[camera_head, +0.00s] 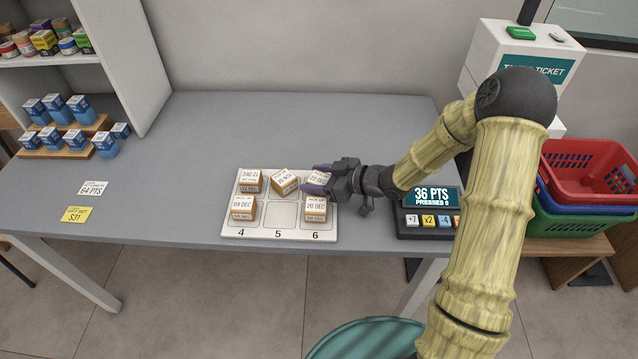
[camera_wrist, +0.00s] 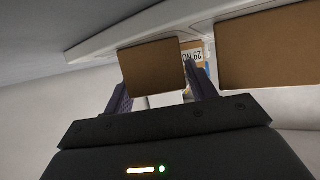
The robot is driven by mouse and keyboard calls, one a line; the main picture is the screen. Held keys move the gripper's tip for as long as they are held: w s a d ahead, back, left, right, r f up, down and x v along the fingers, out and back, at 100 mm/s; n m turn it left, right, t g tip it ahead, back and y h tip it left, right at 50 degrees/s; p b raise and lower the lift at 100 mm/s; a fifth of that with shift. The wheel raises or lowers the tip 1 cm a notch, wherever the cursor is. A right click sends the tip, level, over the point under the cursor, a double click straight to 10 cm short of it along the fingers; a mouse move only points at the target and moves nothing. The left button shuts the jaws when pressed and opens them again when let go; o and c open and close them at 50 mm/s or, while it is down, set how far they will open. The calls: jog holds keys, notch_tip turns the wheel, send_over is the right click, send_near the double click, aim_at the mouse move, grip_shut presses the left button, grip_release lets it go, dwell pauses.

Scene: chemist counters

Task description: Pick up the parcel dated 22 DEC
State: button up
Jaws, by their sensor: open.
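The parcel dated 22 DEC (camera_head: 319,177) is a small brown box with a white label, in the back right slot of the white numbered tray (camera_head: 278,234). My gripper (camera_head: 317,179) reaches in from the right, with its purple fingers open on either side of this parcel. In the wrist view, a plain brown face of a parcel (camera_wrist: 154,66) stands between the open fingers; I cannot tell if they touch it. The gripper hides part of the parcel in the head view.
A parcel marked NOV (camera_head: 285,181) sits askew in the back middle slot. Other parcels are at back left (camera_head: 250,180), front left (camera_head: 242,207) and front right, dated 20 DEC (camera_head: 316,207). The front middle slot is empty. A points keypad (camera_head: 428,222) stands to the right.

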aim_at(317, 177)
jog(key=c, duration=0.8)
jog(key=shift+r, duration=0.1)
notch_tip(317, 177, up, 10)
jog(key=shift+f+p, duration=0.1)
jog(key=shift+p, duration=1)
